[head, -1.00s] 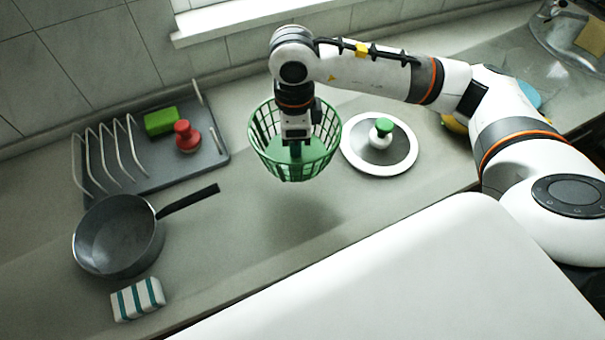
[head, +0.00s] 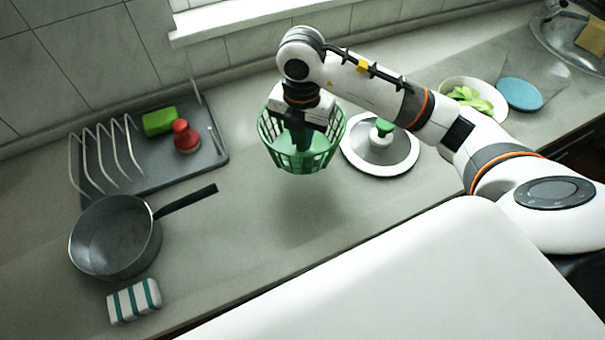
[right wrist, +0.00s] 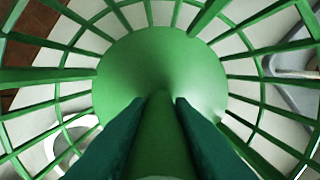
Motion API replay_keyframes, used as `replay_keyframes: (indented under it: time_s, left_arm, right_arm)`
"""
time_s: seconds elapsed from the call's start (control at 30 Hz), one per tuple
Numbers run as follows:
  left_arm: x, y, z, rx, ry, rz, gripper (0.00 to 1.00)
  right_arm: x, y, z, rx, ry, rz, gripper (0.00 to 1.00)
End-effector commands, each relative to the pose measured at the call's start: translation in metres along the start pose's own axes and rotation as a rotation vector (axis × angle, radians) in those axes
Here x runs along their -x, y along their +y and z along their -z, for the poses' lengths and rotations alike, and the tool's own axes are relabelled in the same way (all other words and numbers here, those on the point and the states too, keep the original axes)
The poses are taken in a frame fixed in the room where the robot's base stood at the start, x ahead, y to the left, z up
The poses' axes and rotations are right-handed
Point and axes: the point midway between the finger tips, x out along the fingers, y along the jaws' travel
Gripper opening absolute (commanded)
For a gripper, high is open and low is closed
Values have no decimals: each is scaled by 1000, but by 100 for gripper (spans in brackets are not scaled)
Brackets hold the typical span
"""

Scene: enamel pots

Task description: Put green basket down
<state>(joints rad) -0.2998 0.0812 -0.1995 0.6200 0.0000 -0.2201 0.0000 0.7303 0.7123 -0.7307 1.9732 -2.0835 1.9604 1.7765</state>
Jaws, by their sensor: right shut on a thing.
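The green basket (head: 301,161) has an open slatted wall and hangs upright from my right gripper (head: 302,138), behind the middle of the counter (head: 235,235). In the right wrist view, the gripper fingers (right wrist: 160,100) reach down inside the basket and are shut on a green post rising from its solid round floor (right wrist: 160,60). Counter shows through the slats around it. A soft shadow lies below the basket; I cannot tell exactly how high its bottom is. My left gripper is not in view.
A lid with a green knob (head: 362,160) lies close right of the basket. Left are a grey rack tray (head: 165,178) with a green sponge (head: 159,122) and red-knobbed item (head: 185,136), a pan (head: 113,240) and a striped block (head: 134,300). Counter in front is clear.

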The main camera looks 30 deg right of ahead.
Motion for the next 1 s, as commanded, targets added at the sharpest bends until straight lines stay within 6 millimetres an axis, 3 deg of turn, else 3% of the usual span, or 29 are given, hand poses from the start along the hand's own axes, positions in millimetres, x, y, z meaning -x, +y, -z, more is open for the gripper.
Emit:
replay_keyframes:
  time_s: [0.17, 0.4, 0.8, 1.0]
  left_arm:
    - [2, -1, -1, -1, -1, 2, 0]
    - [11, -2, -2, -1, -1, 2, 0]
    - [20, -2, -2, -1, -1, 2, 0]
    - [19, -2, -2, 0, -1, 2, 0]
  right_arm:
    - [-10, 1, 1, -84, -2, -2, 0]
    - [-52, 2, 1, -89, -1, -4, 0]
    - [-98, 1, 1, -85, 0, -2, 0]
    - [-102, 1, 1, -84, 1, 1, 0]
